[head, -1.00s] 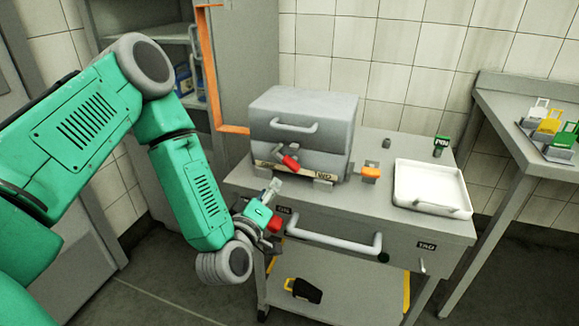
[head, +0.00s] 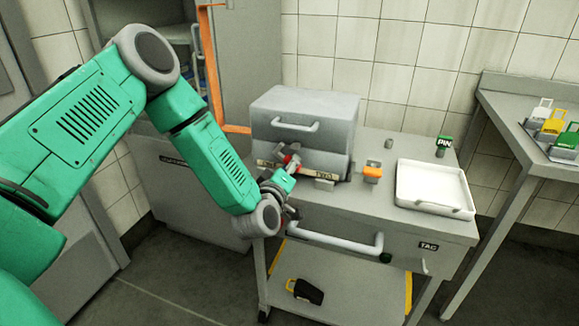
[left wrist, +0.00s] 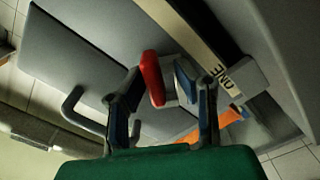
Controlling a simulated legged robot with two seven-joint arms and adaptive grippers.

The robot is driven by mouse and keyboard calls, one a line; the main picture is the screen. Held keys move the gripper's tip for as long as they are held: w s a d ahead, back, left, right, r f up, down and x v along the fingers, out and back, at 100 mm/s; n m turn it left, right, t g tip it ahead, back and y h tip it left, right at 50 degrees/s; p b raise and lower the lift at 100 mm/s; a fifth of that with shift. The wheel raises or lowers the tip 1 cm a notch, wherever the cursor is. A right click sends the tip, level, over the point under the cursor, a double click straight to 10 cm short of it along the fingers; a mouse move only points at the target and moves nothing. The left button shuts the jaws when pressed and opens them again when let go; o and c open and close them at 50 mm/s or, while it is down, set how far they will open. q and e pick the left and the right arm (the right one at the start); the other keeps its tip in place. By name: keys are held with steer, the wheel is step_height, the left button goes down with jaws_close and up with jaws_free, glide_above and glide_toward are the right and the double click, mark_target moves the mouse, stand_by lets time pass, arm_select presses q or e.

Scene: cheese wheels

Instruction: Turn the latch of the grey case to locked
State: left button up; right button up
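The grey case (head: 305,118) stands on the cart top, lid down, with a grey handle (head: 295,126) on its front. Its red latch lever (head: 287,159) is mostly hidden by my left gripper (head: 290,166) in the head view. In the left wrist view, the red lever (left wrist: 152,78) lies between the two blue-padded fingers of my left gripper (left wrist: 160,74). The fingers stand apart, and a gap shows between the lever and at least one pad. A pale label strip (left wrist: 190,35) runs along the case beside the latch. My right gripper is not in view.
A side table (head: 515,110) stands at right.

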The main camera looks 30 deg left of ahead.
arm_select(q)
steer(key=shift+d+r, duration=0.15)
steer(key=shift+d, duration=0.25)
jaws_close()
steer(key=shift+d, duration=0.25)
steer(key=shift+a, duration=0.25)
steer(key=shift+a+m, duration=0.25)
steer(key=shift+m, duration=0.25)
steer(key=m+p, duration=0.1)
steer(key=m, duration=0.2)
steer(key=shift+d+p, duration=0.2)
steer(key=shift+p, duration=0.2)
steer(key=m+p, duration=0.1)
steer(key=m, duration=0.2)
steer(key=shift+a+m, duration=0.1)
steer(key=shift+m, duration=0.2)
steer(key=shift+s+f+m+p, duration=0.15)
steer(key=shift+m+p, duration=0.35)
steer(key=shift+m, duration=1.1)
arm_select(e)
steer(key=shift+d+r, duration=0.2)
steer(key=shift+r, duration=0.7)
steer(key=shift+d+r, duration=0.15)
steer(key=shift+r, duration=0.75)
arm_select(q)
steer(key=shift+f, duration=0.1)
